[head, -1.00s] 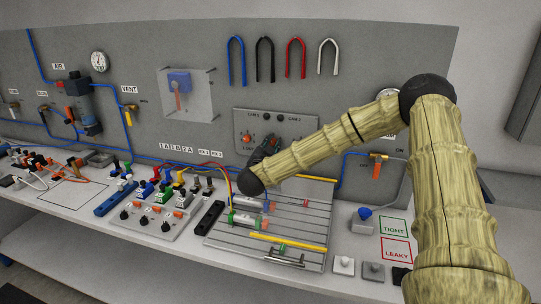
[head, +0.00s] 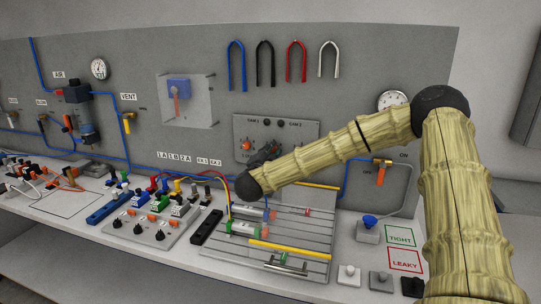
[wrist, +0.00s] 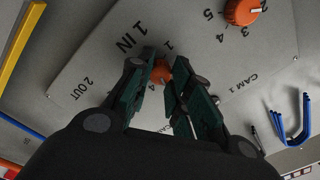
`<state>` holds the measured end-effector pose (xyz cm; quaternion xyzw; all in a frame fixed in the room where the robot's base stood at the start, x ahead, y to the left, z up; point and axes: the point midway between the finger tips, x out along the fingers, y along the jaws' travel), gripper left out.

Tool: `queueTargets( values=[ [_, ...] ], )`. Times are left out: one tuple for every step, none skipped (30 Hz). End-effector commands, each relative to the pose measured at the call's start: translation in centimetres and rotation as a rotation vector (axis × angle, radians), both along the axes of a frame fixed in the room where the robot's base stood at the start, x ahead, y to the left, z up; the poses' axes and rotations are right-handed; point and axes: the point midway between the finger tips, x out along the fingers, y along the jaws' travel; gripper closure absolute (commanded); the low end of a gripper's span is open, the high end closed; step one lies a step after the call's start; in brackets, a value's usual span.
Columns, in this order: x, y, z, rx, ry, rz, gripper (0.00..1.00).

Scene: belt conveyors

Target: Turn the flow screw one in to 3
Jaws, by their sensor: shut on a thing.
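In the wrist view, an orange flow screw (wrist: 161,73) sits on the grey panel (wrist: 105,45) beside the printed label "1 IN". My gripper (wrist: 166,75) is shut on this screw, its dark green fingers on both sides. A "1" and a "4" of its scale show near the fingers; the rest of the scale and any pointer are hidden. In the head view the panel (head: 305,131) is on the back wall, and my gripper (head: 264,155) is at its lower left, partly hidden by my arm.
A second orange knob (wrist: 242,11) with a scale showing 3, 4 and 5 is on the panel. The label "2 OUT" is near the panel's edge. Below the panel, a slotted plate (head: 290,233) carries cylinders and yellow bars. Coloured hoses hang close to my wrist.

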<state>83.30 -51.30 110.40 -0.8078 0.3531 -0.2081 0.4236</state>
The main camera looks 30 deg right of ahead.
Motion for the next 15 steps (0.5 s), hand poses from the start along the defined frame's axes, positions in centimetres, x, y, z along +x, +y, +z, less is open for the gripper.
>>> queueTargets(
  values=[
    [-0.11, -0.02, -0.27, 0.002, 0.004, -0.001, 1.0],
    [-0.11, -0.02, -0.27, 0.002, 0.004, -0.001, 1.0],
    [-0.12, -0.01, -0.29, 0.001, 0.005, -0.001, 1.0],
    [-0.11, -0.01, -0.3, 0.001, 0.005, -0.001, 1.0],
    [-0.11, -0.01, -0.32, 0.001, 0.005, -0.001, 1.0],
    [-0.12, 0.0, -0.33, 0.001, 0.006, -0.001, 1.0],
    [-0.11, 0.0, -0.34, 0.001, 0.006, -0.001, 1.0],
    [-0.11, 0.0, -0.36, 0.001, 0.006, -0.001, 1.0],
    [-0.12, 0.01, -0.37, 0.001, 0.006, -0.001, 0.74],
    [-0.11, 0.02, -0.38, 0.001, 0.006, -0.001, 0.69],
    [-0.11, 0.02, -0.37, 0.001, 0.006, -0.001, 0.63],
    [-0.08, 0.04, -0.34, 0.001, 0.006, -0.001, 0.57],
    [-0.06, 0.05, -0.32, 0.0, 0.005, 0.0, 0.57],
    [-0.04, 0.08, -0.29, 0.0, 0.006, 0.001, 0.57],
    [-0.01, 0.11, -0.27, 0.0, 0.004, 0.001, 0.57]
  ],
)
